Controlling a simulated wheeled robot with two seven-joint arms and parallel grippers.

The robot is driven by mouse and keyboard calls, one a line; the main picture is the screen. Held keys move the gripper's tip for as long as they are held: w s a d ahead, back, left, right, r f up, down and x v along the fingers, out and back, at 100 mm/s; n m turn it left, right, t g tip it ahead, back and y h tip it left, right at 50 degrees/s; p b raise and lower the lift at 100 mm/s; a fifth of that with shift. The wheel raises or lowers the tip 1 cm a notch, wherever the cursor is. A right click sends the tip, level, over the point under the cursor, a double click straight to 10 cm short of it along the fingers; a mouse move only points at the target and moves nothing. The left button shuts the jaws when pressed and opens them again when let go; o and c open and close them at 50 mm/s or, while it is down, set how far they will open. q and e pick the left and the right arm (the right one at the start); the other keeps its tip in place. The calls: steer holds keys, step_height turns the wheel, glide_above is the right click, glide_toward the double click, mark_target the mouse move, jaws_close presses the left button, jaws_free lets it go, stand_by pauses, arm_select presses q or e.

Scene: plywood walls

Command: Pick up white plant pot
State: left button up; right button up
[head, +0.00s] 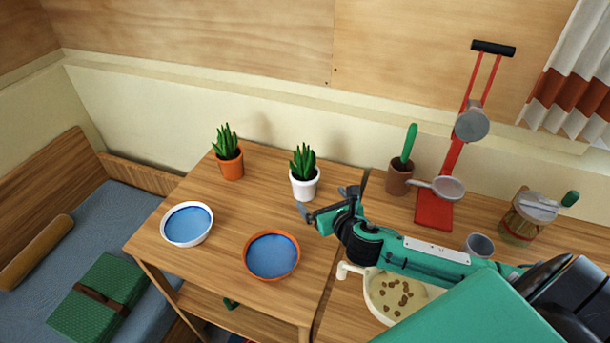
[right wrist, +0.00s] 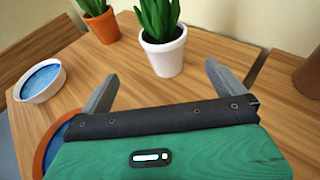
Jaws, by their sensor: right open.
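The white plant pot (head: 304,188) holds a spiky green plant and stands upright on the wooden table (head: 205,262). My right gripper (head: 322,200) is open and empty, just right of and in front of the pot in the head view. Its fingers (right wrist: 158,92) are spread and apart from the pot. My left gripper is not seen.
An orange plant pot (head: 230,168) stands left of the white one. A white bowl (head: 187,224) and an orange bowl (head: 271,256) with blue insides sit nearer the front. A brown pot (head: 399,182), red stand (head: 435,212) and cream pan (head: 384,307) are to the right.

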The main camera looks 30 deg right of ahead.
mark_target(310, 184)
steer(key=p+x, duration=0.1)
steer(key=x, duration=0.7)
steer(key=shift+d+f+p, duration=0.15)
steer(key=shift+p, duration=0.25)
steer(key=shift+w+f, duration=0.2)
steer(key=shift+w, duration=0.15)
steer(key=shift+w+d+p, duration=0.15)
steer(key=shift+w+p, duration=0.25)
steer(key=shift+w, duration=0.25)
steer(key=p+x, duration=0.1)
steer(key=x, duration=0.2)
steer(key=shift+w+d+r, duration=0.1)
steer(key=shift+d+r, duration=0.05)
steer(key=shift+w+f, duration=0.25)
steer(key=shift+w, duration=0.25)
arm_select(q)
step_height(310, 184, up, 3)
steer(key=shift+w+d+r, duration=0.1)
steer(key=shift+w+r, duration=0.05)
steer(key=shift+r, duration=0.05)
arm_select(e)
steer(key=shift+c, duration=0.2)
steer(key=shift+r, duration=0.1)
steer(key=c, duration=1.3)
